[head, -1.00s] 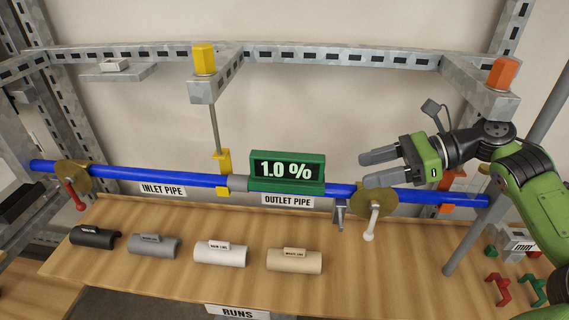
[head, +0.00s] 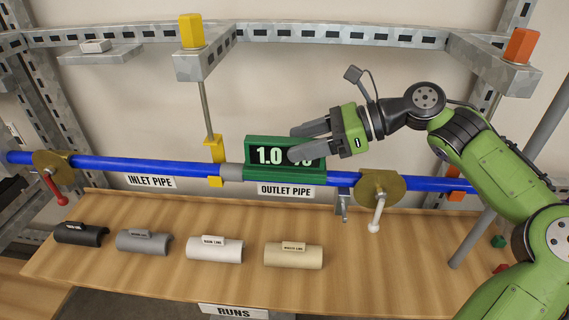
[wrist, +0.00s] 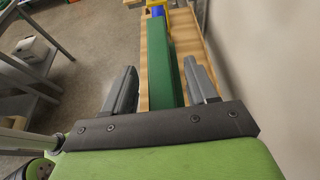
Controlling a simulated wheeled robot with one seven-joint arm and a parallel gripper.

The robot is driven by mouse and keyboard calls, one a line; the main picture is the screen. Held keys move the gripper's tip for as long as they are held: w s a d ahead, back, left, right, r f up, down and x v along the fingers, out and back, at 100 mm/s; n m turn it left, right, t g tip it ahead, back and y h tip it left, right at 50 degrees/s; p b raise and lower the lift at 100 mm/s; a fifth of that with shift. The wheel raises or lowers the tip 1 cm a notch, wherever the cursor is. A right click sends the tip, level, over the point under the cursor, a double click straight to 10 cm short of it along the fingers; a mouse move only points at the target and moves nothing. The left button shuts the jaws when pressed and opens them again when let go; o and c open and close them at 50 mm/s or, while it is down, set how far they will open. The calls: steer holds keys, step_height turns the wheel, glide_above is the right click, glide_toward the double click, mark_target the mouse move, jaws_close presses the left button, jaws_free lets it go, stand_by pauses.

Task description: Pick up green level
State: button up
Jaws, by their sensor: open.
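The green level (head: 283,173) sits on the blue pipe beside the grey coupling, its display partly hidden behind my fingers and reading "1.0" in the head view. My gripper (head: 293,144) is open in front of the display's right part in that view. In the wrist view the green level (wrist: 164,65) runs lengthwise ahead, and its near part lies between the two open fingers of my gripper (wrist: 161,88). The fingers stand apart from it on both sides. I cannot tell how far above it they are.
The blue pipe (head: 130,163) runs across, with brass discs at left (head: 52,173) and right (head: 381,194). A yellow support (head: 215,150) stands left of the level. Several half-shell covers, including a white one (head: 215,249), lie on the wooden bench (head: 380,270).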

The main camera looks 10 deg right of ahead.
steer(key=shift+w+a+f, duration=0.1)
steer(key=shift+a+f, duration=0.15)
steer(key=shift+f, duration=0.05)
steer(key=shift+d+r, duration=0.1)
steer(key=shift+r, duration=0.05)
jaws_close()
step_height(320, 180, up, 18)
steer(key=p, duration=0.9)
